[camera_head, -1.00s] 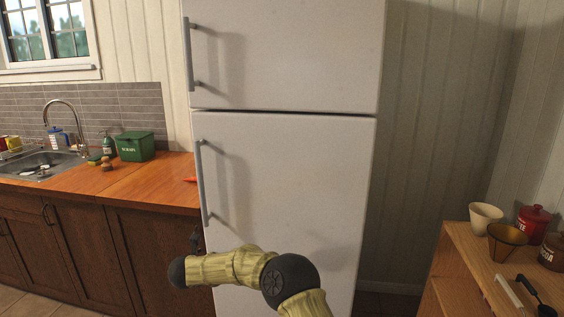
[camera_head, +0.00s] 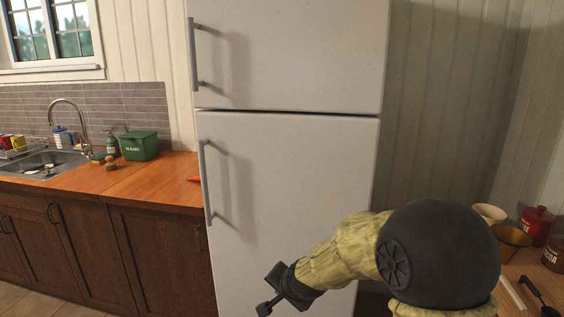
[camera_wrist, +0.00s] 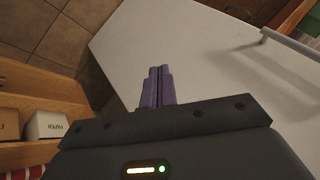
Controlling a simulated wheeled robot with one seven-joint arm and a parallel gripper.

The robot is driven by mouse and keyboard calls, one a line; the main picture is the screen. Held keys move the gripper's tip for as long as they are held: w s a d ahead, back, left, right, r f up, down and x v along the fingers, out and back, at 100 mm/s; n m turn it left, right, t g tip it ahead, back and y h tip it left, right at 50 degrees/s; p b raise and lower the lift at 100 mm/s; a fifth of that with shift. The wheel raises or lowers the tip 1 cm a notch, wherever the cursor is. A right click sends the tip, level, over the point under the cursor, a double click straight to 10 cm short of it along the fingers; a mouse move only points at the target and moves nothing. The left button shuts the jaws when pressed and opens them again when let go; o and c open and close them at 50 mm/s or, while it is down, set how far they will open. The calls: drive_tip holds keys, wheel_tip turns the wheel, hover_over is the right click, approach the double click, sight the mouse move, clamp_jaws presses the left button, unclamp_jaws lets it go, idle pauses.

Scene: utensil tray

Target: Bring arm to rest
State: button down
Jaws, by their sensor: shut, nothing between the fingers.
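My gripper (camera_head: 270,304) is at the lower middle of the head view, in front of the fridge's lower door, at the end of my bent arm. In the wrist view its two purple fingers (camera_wrist: 158,87) are together with nothing between them. The wrist view looks down past the fingers at the white fridge (camera_wrist: 190,50) and the tiled floor.
The white fridge (camera_head: 290,160) stands straight ahead, with handles on its left side. A wooden counter (camera_head: 150,180) with a sink (camera_head: 45,165) and a green box (camera_head: 139,146) is at left. A wooden unit with a red canister (camera_head: 537,222) is at right, partly behind my arm.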

drive_tip(key=s+d+f+n+g+h, duration=0.1)
drive_tip(key=s+d+n+g+h, duration=0.15)
drive_tip(key=s+d, duration=0.65)
drive_tip(key=s+d+f+n+g+h, duration=0.15)
drive_tip(key=s+d+n, duration=0.25)
drive_tip(key=s+d, duration=0.55)
drive_tip(key=s+a+r+y+p, duration=0.1)
drive_tip(key=s+a+r+p, duration=0.1)
drive_tip(key=r+p, duration=1.5)
drive_tip(key=shift+a+g, duration=0.3)
drive_tip(key=shift+a, duration=0.2)
drive_tip(key=shift+w+f, duration=0.1)
